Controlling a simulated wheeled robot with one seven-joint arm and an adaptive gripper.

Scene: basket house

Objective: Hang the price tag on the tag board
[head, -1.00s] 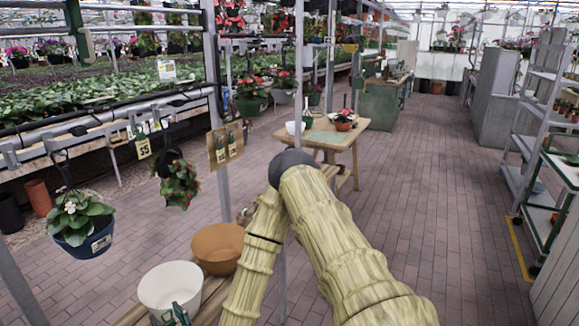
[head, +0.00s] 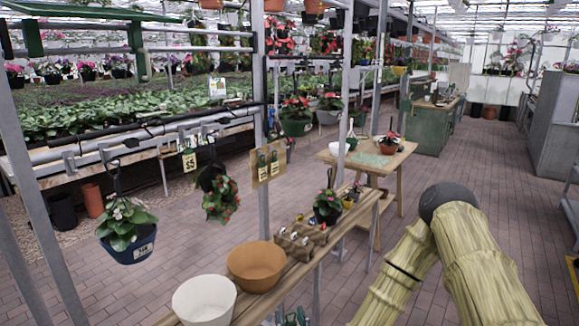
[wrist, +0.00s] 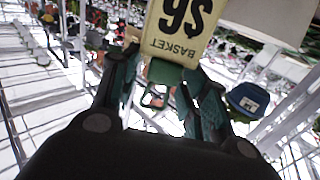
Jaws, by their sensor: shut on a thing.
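In the wrist view my gripper (wrist: 165,76) is shut on the price tag (wrist: 178,28), a cream card marked "$6 BASKET" that appears upside down. The tag's green top part sits between the fingertips. The tag board (head: 254,183) is a small brown panel on a grey post in the head view, with two yellow tags (head: 262,173) hanging on it by dark green clips.
A "$5" tag (head: 189,160) hangs left of the board, beside hanging flower baskets (head: 128,245). A wooden shelf (head: 285,282) below holds a white bowl (head: 204,300), an orange bowl (head: 256,266) and an egg-carton-like tray (head: 299,237). Brick floor (head: 440,180) is open on the right.

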